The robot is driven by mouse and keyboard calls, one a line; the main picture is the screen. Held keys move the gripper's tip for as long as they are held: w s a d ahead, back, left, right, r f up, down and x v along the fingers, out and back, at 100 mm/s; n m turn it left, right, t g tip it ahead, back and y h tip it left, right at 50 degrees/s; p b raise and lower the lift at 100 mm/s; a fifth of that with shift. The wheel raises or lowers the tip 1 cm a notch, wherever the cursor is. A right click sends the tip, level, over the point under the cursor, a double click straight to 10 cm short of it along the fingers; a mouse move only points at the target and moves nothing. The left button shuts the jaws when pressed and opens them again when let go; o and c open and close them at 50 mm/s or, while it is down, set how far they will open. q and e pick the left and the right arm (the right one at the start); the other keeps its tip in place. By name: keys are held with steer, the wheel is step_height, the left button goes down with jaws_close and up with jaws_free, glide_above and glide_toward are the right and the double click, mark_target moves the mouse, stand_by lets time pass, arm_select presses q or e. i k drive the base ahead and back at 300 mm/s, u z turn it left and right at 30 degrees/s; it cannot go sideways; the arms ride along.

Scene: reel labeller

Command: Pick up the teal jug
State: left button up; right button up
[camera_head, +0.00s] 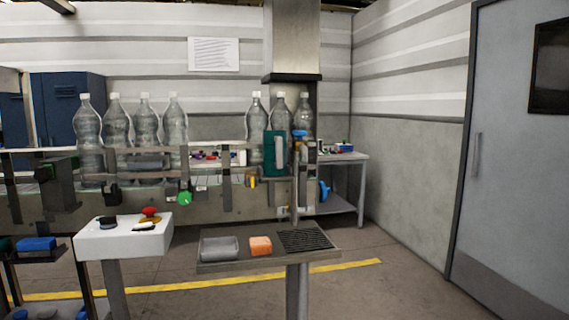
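A teal upright thing that looks like the jug (269,153) stands at the conveyor, right of centre. A pale vertical strip shows on its right side. It is small in the picture, and I cannot tell exactly what it rests on. Small blue and yellow parts stand close at its right. Neither of my grippers shows in this view.
Several clear bottles (145,135) stand along the conveyor. A white pedestal (100,243) stands left. Floor at right is clear, before a grey door (520,200).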

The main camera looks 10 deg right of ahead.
mark_target(274, 141)
steer(key=z, duration=0.45)
steer(key=k, duration=0.25)
steer(key=u, duration=1.55)
steer(key=i, duration=0.9)
steer(key=z, duration=0.05)
